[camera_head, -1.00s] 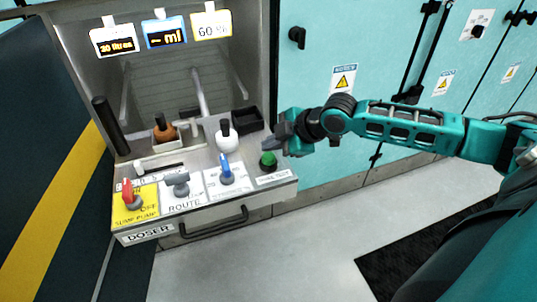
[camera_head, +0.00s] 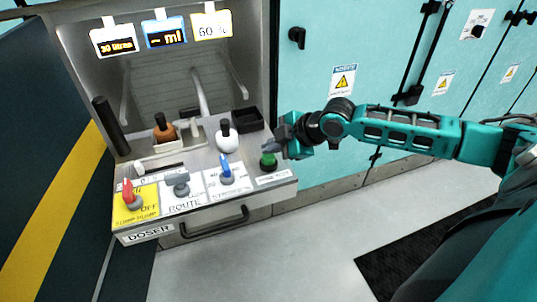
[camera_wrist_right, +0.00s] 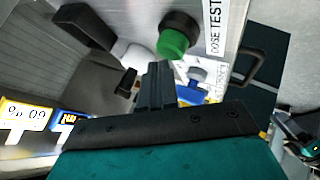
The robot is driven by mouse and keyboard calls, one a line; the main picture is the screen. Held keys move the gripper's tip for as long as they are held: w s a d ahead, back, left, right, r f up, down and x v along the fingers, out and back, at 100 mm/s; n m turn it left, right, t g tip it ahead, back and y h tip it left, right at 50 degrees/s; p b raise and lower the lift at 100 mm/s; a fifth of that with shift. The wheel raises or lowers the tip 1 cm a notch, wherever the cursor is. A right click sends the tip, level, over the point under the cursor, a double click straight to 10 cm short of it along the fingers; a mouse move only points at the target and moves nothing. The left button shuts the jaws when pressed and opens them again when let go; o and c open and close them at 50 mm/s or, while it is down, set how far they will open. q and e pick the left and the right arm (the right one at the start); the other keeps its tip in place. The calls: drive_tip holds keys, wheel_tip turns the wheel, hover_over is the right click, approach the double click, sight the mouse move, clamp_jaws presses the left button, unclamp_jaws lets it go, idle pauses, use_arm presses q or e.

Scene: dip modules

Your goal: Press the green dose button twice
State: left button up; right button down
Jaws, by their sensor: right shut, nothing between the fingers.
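The green dose button (camera_head: 268,160) sits on a dark base at the right end of the doser panel, beside a "DOSE TEST" label that reads in the right wrist view. My right gripper (camera_head: 272,148) is shut and empty, with its fingertips just above the button in the head view. In the right wrist view the shut fingers (camera_wrist_right: 156,86) point toward the green button (camera_wrist_right: 174,42), which stands ahead of them. I cannot tell whether the fingertips touch it.
Left of the button are a blue-handled switch (camera_head: 226,172), a grey route switch (camera_head: 181,186) and a red switch (camera_head: 128,192). Behind stand a white bottle (camera_head: 227,138), a brown bottle (camera_head: 163,127) and a black tray (camera_head: 247,120). Floor in front is clear.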

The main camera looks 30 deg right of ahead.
sight(272, 157)
drive_tip(key=shift+f, duration=0.65)
idle(0.6)
drive_tip(key=shift+r+p, duration=1.05)
wheel_tip(272, 157, up, 5)
drive_tip(key=p, duration=0.5)
drive_tip(key=shift+r, duration=0.1)
idle(2.1)
